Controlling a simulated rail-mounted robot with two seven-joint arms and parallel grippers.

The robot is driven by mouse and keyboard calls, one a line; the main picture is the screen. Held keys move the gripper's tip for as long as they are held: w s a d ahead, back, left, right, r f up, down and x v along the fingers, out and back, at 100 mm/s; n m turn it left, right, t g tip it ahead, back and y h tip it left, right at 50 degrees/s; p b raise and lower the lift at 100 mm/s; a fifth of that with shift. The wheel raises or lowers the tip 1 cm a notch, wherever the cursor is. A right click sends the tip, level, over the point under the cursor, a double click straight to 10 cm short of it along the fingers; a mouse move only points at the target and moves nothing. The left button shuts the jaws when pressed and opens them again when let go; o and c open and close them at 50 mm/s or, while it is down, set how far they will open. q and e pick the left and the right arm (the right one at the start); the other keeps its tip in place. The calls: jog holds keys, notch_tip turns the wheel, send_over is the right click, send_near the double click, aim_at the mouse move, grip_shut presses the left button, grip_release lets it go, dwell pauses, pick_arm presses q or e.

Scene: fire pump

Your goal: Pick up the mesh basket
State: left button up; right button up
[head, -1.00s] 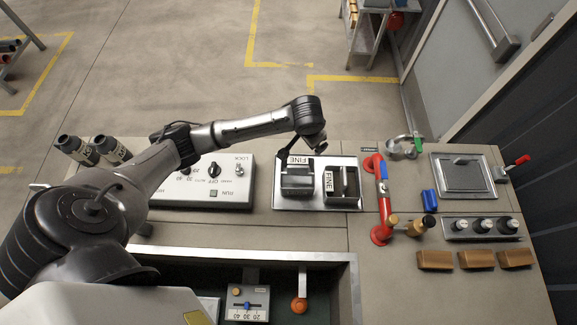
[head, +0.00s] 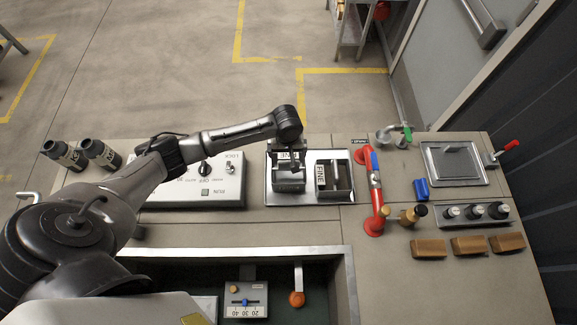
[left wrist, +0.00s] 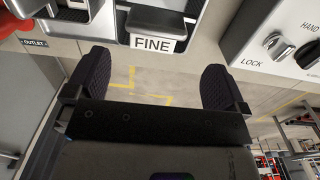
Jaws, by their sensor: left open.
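My right gripper is not in view.
A panel with knobs (head: 195,185) lies left of the tray. A red pipe with a blue handle (head: 375,190) stands close on its right. A square hatch (head: 455,165) is farther right. A recessed bay (head: 180,265) opens in front.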

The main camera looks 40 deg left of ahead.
aim_at(288, 161)
pick_arm(q)
jog(key=shift+w+d+f, duration=0.1)
jog(key=shift+f, duration=1.85)
jog(key=shift+d+f, duration=0.1)
jog(key=shift+f, duration=1.8)
jog(key=c, duration=1.3)
